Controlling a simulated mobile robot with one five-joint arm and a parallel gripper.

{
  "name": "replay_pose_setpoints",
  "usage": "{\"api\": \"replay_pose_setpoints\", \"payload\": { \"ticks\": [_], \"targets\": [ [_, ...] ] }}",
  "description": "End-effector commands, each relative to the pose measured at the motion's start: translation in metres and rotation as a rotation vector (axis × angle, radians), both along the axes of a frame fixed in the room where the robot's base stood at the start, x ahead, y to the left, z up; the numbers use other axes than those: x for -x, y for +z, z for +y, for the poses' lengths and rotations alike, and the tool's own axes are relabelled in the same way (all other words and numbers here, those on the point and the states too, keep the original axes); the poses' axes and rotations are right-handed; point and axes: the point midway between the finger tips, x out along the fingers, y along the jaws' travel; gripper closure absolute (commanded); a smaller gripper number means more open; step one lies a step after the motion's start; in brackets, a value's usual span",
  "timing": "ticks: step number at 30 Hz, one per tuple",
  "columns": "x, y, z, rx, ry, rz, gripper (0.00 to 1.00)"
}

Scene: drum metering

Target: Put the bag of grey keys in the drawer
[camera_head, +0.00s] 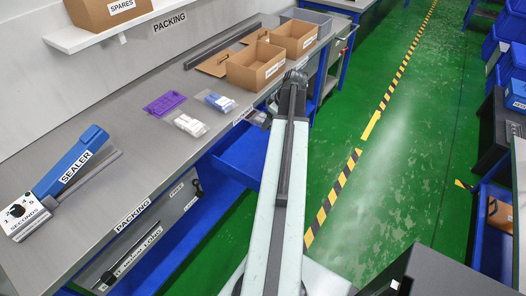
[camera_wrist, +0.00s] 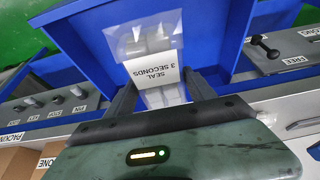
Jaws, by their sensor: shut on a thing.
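In the wrist view my gripper (camera_wrist: 160,92) is shut on a clear bag (camera_wrist: 145,40) with pale grey-white contents. A white label on the bag reads "SEAL 3 SECONDS" and appears upside down. I cannot make out the shape of the contents. The bag is over an open blue drawer (camera_wrist: 96,42); whether it touches the drawer floor is unclear. In the head view the open blue drawer (camera_head: 232,163) juts out below the packing bench, left of my arm. My fingertips and the held bag are hidden there.
On the bench (camera_head: 125,165) lie a purple item (camera_head: 165,104), a blue-and-white bag (camera_head: 216,101), a white bag (camera_head: 190,124), open cardboard boxes (camera_head: 256,67) and a blue sealer (camera_head: 72,160). The green aisle is clear.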

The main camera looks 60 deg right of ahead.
Motion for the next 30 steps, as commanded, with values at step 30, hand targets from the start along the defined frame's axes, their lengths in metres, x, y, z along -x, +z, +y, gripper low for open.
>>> {"api": "replay_pose_setpoints", "payload": {
  "ticks": [30],
  "targets": [
    [-0.001, -0.175, 0.001, 0.001, 0.002, -0.001, 0.94]
  ]
}}
